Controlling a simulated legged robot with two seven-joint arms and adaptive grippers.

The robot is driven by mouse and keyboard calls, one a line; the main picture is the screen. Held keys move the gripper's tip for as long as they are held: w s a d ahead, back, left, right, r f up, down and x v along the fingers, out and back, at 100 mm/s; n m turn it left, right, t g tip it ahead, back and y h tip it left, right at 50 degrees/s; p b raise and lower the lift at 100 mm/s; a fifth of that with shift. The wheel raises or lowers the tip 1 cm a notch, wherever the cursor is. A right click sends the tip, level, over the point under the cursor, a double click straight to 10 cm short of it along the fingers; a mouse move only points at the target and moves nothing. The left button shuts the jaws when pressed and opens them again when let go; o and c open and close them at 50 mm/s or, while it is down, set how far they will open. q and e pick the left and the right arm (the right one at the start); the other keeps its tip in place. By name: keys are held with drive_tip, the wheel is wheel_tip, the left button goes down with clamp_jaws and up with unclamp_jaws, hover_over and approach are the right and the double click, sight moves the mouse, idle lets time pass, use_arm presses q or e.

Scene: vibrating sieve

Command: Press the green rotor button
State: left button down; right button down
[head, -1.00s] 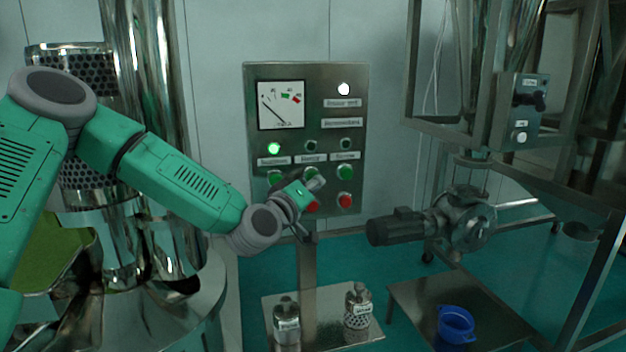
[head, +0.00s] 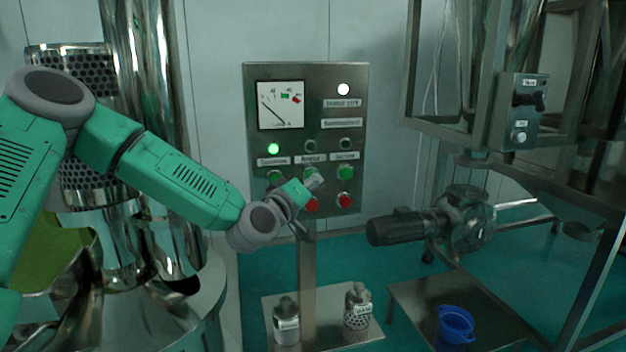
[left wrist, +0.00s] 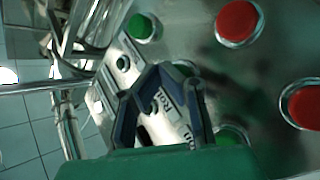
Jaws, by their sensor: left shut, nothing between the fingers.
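The steel control panel (head: 260,100) stands upright at the middle, with a row of green buttons above a row of red ones. The middle green button (head: 309,172) is partly hidden behind my left gripper (head: 316,182). The left gripper is shut and empty, its tip in front of the panel, overlapping the lower edge of that button. I cannot tell whether it touches. In the left wrist view, the fingertips (left wrist: 178,75) lie over the panel beside a label (left wrist: 162,103) that seems to read "Rotor". Green buttons show above (left wrist: 142,27) and below (left wrist: 232,135) them.
Red buttons (head: 345,200) sit just below the green ones. A green lamp (head: 274,148) and a white lamp (head: 344,89) are lit. A motor (head: 395,228) projects right of the panel. Small steel vessels (head: 287,322) and a blue cup (head: 456,322) stand below.

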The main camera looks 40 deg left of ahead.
use_arm(q)
drive_tip(key=shift+w+a, duration=0.35)
idle(0.7)
drive_tip(key=shift+s+d, duration=0.6)
drive_tip(key=shift+d, duration=0.15)
drive_tip(key=shift+s+d, duration=1.65)
drive_tip(key=shift+d, duration=0.3)
